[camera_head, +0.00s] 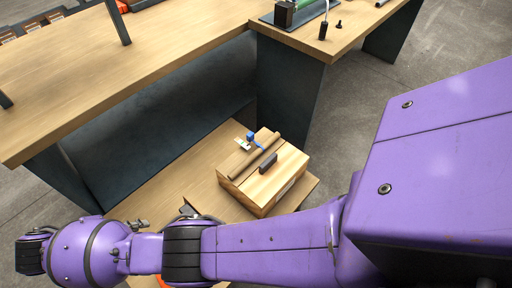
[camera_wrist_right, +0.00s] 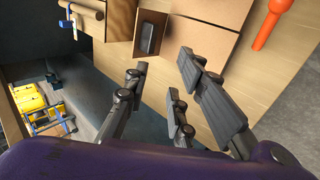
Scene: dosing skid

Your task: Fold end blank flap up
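In the right wrist view, the blank (camera_wrist_right: 205,42) shows creased panels, and the dark block (camera_wrist_right: 149,39) sits in a darker brown part. My right gripper (camera_wrist_right: 160,64) is open and empty, its fingers apart in front of the blank; contact cannot be told. In the head view, my right arm mostly hides it. My left gripper is not in view.
An orange handle (camera_wrist_right: 272,22) lies right of the blank in the wrist view. A yellow item with blue parts (camera_wrist_right: 36,105) is at left. The upper worktop (camera_head: 160,50) stands behind.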

